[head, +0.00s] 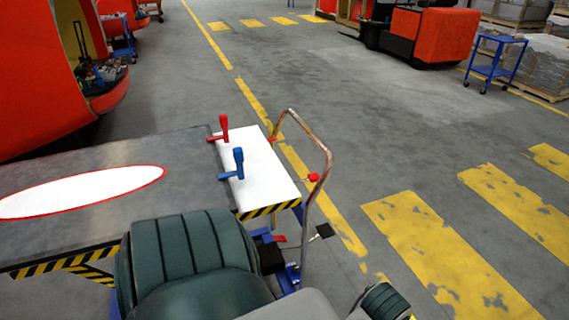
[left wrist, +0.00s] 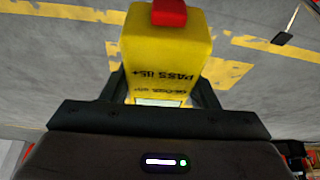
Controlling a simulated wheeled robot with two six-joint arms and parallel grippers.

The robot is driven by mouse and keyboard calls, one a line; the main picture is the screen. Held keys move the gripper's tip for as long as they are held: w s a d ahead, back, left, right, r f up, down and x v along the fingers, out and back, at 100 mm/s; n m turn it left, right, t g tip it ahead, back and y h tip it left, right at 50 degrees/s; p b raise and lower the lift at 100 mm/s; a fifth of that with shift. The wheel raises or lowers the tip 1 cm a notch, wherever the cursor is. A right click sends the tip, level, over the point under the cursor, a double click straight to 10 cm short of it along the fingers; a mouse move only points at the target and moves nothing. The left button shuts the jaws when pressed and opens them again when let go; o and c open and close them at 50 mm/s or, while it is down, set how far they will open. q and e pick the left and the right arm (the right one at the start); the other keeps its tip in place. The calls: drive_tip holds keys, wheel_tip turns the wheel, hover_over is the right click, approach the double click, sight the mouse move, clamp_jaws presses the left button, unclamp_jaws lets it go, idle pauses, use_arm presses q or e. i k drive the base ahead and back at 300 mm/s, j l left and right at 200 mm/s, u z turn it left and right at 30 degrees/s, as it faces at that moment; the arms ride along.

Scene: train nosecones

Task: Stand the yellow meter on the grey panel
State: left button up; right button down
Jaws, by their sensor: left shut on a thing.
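In the left wrist view the yellow meter (left wrist: 165,48) is a boxy yellow body with dark lettering that reads upside down and a red part at its far end. My left gripper (left wrist: 164,78) is shut on it, with one dark finger on each side. Part of a pale display shows near the gripper's base. A grey flat surface (head: 190,190), the top of a lift table, lies at the left of the head view; I take it for the grey panel. Neither the meter nor my left gripper can be made out in the head view. My right gripper is not in view.
A white oval with a red rim (head: 75,192) lies on the grey top. A white board (head: 268,178) at its right end carries a red clamp (head: 223,128) and a blue clamp (head: 238,162). A bent metal handle (head: 323,150) rises beside it. Floor beyond is open.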

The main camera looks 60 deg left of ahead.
sight(144, 155)
drive_tip(key=k+j+u, duration=0.4)
drive_tip(key=k, duration=0.35)
drive_tip(key=k+j+u, duration=0.35)
drive_tip(key=k+j, duration=0.35)
